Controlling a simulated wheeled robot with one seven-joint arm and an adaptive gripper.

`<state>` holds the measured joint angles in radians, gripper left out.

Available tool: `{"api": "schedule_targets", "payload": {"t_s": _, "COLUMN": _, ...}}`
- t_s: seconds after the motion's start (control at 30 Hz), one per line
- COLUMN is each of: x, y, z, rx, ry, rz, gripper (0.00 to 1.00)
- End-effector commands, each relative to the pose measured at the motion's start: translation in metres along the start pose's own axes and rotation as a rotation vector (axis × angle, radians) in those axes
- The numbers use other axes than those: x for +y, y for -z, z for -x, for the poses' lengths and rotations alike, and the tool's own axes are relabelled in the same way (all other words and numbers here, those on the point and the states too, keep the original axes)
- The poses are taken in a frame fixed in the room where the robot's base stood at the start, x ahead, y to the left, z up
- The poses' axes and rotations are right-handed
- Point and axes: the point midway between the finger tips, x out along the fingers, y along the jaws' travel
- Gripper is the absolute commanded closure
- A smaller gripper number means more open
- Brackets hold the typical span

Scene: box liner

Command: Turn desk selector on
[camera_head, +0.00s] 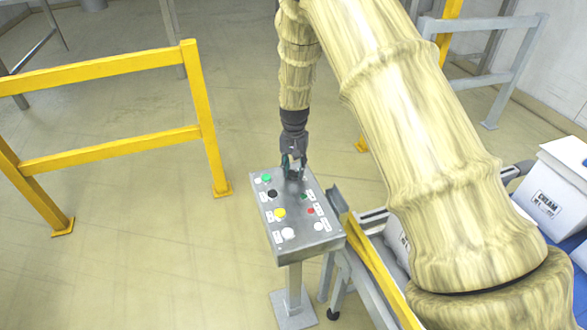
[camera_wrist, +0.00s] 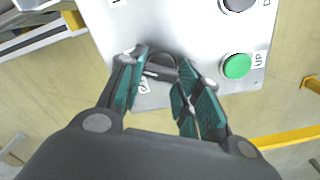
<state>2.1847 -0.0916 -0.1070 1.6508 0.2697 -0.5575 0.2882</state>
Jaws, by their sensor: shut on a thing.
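The desk selector is a dark round knob with a raised bar (camera_wrist: 160,69), near the edge of the grey metal control desk (camera_wrist: 190,40) in the wrist view. My gripper (camera_wrist: 163,68) is shut on the selector, with one teal-padded finger on each side of its bar. A white label beside the selector is partly hidden by a finger. In the head view my gripper (camera_head: 294,164) points down at the far edge of the desk (camera_head: 267,222), and the selector is mostly hidden beneath it. I cannot read which position the selector is in.
A green button (camera_wrist: 237,66) sits beside the selector. Black (camera_head: 272,194), yellow (camera_head: 279,213), red (camera_head: 311,211) and white (camera_head: 288,234) buttons are also on the desk. A yellow rail (camera_head: 110,151) stands left. White boxes (camera_head: 545,205) and a conveyor are at right.

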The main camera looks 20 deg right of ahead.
Motion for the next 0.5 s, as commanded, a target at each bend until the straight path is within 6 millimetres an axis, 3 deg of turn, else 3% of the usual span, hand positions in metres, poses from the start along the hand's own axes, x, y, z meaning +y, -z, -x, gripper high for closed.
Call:
{"api": "schedule_targets", "payload": {"t_s": 0.27, "x": -0.0008, "y": 0.0046, "z": 0.0049, "rx": 0.01, "ry": 0.003, "rz": 0.0, "gripper": 0.9}}
{"api": "schedule_targets", "payload": {"t_s": 0.3, "x": -0.0008, "y": 0.0048, "z": 0.0051, "rx": 0.011, "ry": 0.003, "rz": 0.0, "gripper": 0.59}}
{"api": "schedule_targets", "payload": {"t_s": 0.4, "x": -0.0007, "y": 0.004, "z": 0.0043, "rx": 0.009, "ry": 0.002, "rz": 0.001, "gripper": 0.45}}
{"api": "schedule_targets", "payload": {"t_s": 0.5, "x": -0.0007, "y": 0.0032, "z": 0.0034, "rx": 0.007, "ry": 0.002, "rz": 0.001, "gripper": 0.45}}
